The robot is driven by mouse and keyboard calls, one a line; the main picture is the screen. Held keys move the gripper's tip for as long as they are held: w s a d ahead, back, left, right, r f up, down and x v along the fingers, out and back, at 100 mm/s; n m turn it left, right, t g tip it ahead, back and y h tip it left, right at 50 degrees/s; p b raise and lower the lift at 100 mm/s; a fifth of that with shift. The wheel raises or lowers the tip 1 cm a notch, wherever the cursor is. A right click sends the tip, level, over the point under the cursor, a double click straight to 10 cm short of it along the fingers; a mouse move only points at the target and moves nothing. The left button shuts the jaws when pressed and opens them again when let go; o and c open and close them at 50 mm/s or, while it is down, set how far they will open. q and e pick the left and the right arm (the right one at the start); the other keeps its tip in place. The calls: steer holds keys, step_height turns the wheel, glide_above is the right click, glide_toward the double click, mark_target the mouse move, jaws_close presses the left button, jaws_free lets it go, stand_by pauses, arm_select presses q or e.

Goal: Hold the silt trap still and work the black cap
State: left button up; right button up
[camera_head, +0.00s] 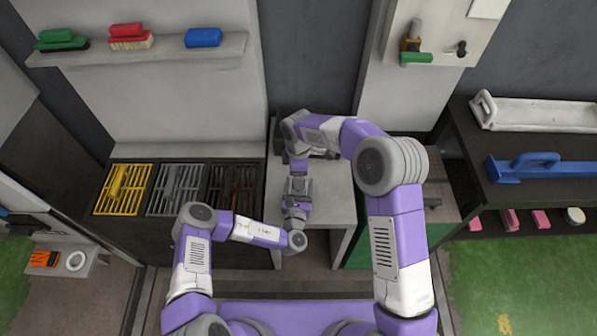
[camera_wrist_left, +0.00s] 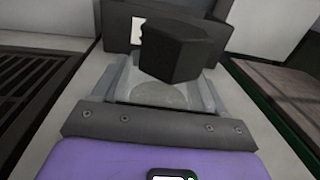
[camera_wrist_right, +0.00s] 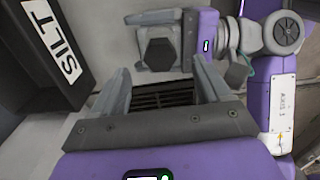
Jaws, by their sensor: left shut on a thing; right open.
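The black cap (camera_wrist_left: 182,50) is a six-sided block just beyond my left gripper's fingertips. It shows end-on in the right wrist view (camera_wrist_right: 158,55). My left gripper (camera_wrist_left: 162,84) is shut on a grey round body, seemingly the silt trap (camera_wrist_left: 160,96), which sits between its fingers with the cap at its far end. Most of the trap is hidden by the cap and fingers. My right gripper (camera_wrist_right: 165,84) is open and empty, apart from the cap. In the head view the right arm hides much of this spot.
A dark block labelled SILT (camera_wrist_right: 84,82) stands close beside my right gripper and behind the cap. A pale stand (camera_head: 335,190) lies below. Yellow (camera_head: 123,188), grey and black grates lie left. A blue handled tool (camera_head: 540,168) lies on the right bench.

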steer(key=m, duration=1.9)
steer(key=shift+f, duration=0.15)
steer(key=shift+f, duration=1.9)
